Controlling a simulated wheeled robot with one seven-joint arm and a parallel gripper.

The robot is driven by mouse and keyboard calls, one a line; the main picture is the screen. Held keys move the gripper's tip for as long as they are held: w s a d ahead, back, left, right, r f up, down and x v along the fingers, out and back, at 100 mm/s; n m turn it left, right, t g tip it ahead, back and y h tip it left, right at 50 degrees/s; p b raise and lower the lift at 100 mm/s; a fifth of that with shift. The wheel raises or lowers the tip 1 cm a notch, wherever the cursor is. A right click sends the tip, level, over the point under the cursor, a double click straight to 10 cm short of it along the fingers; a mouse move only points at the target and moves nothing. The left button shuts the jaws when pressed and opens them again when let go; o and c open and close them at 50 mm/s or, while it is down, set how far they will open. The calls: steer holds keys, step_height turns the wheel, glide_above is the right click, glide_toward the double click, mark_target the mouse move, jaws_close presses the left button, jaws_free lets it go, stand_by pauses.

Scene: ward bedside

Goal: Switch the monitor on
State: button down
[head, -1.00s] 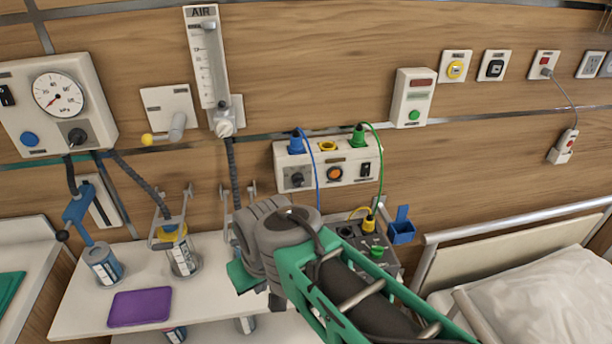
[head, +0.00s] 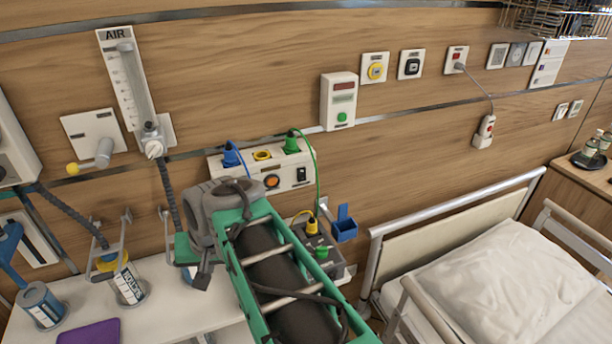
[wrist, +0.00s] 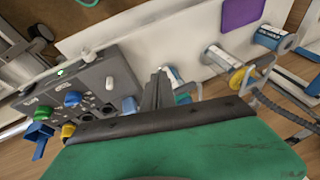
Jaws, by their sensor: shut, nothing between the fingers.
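No screen marked as a monitor shows, so I cannot tell which unit it is. A grey box (head: 332,262) with coloured plugs stands behind and right of my arm in the head view, partly hidden by it. In the wrist view the grey box (wrist: 95,88) shows a lit green lamp, a small white knob, dark sockets and blue, green and yellow plugs. My gripper (wrist: 159,82) is shut and empty, right of the box in the wrist view. Contact between them cannot be judged. A white wall unit (head: 338,101) has a dark red display and a green button.
A wall socket panel (head: 284,177) holds blue and green plugs with hanging cables. A blue holder (head: 345,224) is beside the grey box. The white shelf (head: 180,314) carries canisters and a purple pad (head: 90,333). The bed (head: 500,275) stands at right.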

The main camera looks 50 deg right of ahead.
steer(key=s+d+r+m+t+h, duration=0.1)
steer(key=s+d+r+m, duration=0.2)
steer(key=d, duration=0.6)
steer(key=s+d+r+m+t+h, duration=0.1)
steer(key=s+d+r+m, duration=0.3)
steer(key=d+m, duration=0.4)
steer(key=s+d+r+m+t+h, duration=0.1)
steer(key=s+d+r+m, duration=0.3)
steer(key=d, duration=0.5)
steer(key=shift+d+r+m+h, duration=0.35)
steer(key=shift+r+m+h, duration=0.45)
steer(key=shift+m, duration=0.2)
steer(key=shift+f, duration=0.1)
glide_toward(303, 181)
step_height(303, 181, down, 3)
steer(key=w+d+p, duration=0.1)
steer(key=w+d+f, duration=0.1)
steer(key=w, duration=0.1)
steer(key=shift+w+p, duration=0.35)
steer(key=shift+p, duration=0.05)
steer(key=shift+f, duration=0.1)
